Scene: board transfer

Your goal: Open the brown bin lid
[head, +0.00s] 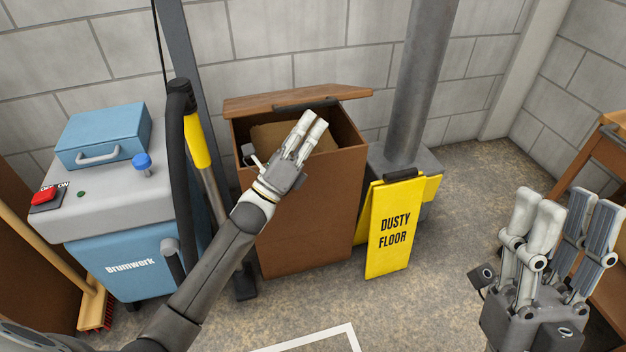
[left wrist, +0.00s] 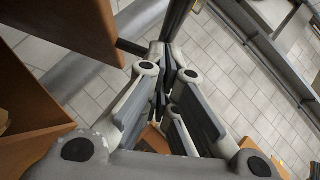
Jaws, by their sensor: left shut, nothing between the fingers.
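The brown bin (head: 310,215) stands against the back wall in the head view. Its lid (head: 255,104) is raised along the back, seen almost edge-on, with a dark handle (head: 306,104) on it. My left gripper (head: 315,122) is shut and empty, in front of the opening and below the handle, apart from the lid as far as I can tell. Its closed fingers (left wrist: 168,65) fill the middle of the left wrist view beside brown panels. My right gripper (head: 565,205) is open and empty at the right.
A blue and grey machine (head: 130,260) with a black hose (head: 180,150) stands left of the bin. A yellow "Dusty floor" sign (head: 393,228) and a grey post (head: 415,90) stand to its right. Floor (head: 445,275) is clear between the sign and my right gripper.

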